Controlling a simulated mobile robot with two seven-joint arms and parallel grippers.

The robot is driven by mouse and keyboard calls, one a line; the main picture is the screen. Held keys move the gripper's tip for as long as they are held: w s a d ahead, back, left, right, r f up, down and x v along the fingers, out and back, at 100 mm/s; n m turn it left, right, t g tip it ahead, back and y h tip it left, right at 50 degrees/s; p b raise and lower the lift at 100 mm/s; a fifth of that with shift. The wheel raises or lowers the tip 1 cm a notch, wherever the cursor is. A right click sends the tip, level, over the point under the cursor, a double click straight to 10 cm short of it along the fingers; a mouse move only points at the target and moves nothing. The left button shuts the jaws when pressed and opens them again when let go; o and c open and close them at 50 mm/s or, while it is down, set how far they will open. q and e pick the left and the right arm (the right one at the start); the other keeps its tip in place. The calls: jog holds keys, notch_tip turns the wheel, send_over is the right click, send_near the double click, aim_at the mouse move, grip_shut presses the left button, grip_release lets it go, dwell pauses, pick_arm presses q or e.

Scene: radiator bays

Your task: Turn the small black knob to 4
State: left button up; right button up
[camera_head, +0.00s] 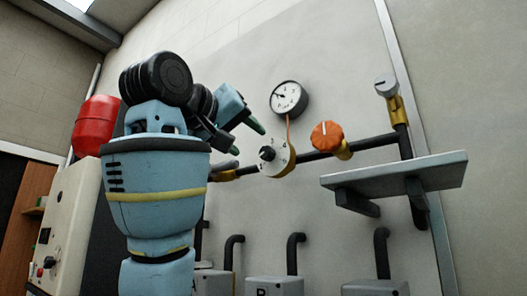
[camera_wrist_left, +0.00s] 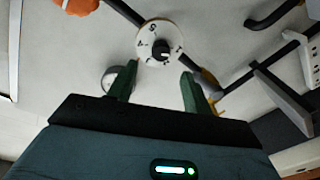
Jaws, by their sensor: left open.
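The small black knob (camera_head: 267,153) sits in the middle of a round white dial (camera_head: 281,165) on the wall pipe. In the left wrist view, the knob (camera_wrist_left: 160,50) is near the top middle, on the white dial (camera_wrist_left: 146,38) with black numerals around it. Its pointer setting is too small to read surely. My left gripper (camera_head: 246,139) is open and empty, its green fingertips just left of the dial in the head view. In the wrist view, the gripper's fingers (camera_wrist_left: 158,75) stand apart below the knob, not visibly touching it. My right gripper is not in view.
A pressure gauge (camera_head: 289,98) is above the dial. An orange knob (camera_head: 327,136) is to its right on the same black pipe. A grey shelf (camera_head: 395,176) juts out farther right. A cream cabinet (camera_head: 66,225) with a red tank (camera_head: 95,124) stands left.

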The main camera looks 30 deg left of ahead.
aim_at(265, 152)
pick_arm(q)
jog(key=shift+w+a, duration=0.1)
jog(key=shift+w, duration=3.8)
jog(key=shift+f, duration=0.1)
jog(key=c, duration=1)
